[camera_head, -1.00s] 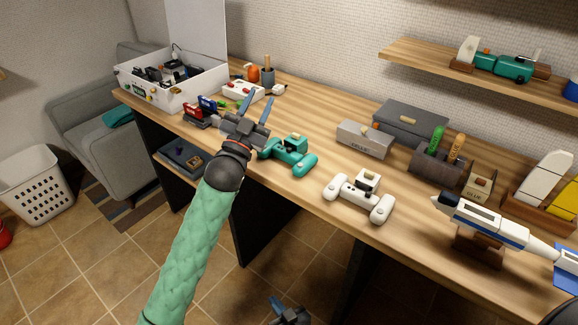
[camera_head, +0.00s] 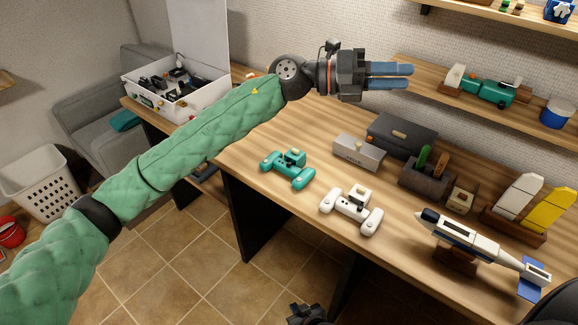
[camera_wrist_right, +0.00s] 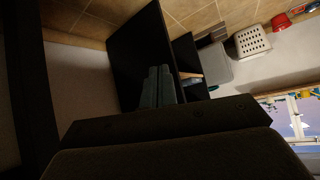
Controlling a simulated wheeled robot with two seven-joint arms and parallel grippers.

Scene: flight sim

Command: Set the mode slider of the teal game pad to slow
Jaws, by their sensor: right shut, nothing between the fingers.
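The teal game pad (camera_head: 289,170) lies on the wooden desk, left of the white game pad (camera_head: 351,208). A pale part shows on its raised back block, but its mode slider and setting are too small to tell. My left gripper (camera_head: 411,75) is in the air above the back of the desk, up and to the right of the teal pad, fingers pointing right. Its fingers are seen nearly edge-on, with no object visible at them. My right gripper (camera_head: 305,315) is only partly visible at the bottom edge. Its fingers (camera_wrist_right: 158,87) are shut and empty in the right wrist view.
A white open case (camera_head: 175,85) stands at the desk's far left. A grey box (camera_head: 358,151), a dark tool holder (camera_head: 425,178) and a rocket model (camera_head: 470,238) stand to the right. A wall shelf (camera_head: 450,95) is close to my left gripper. Bare wood surrounds the teal pad.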

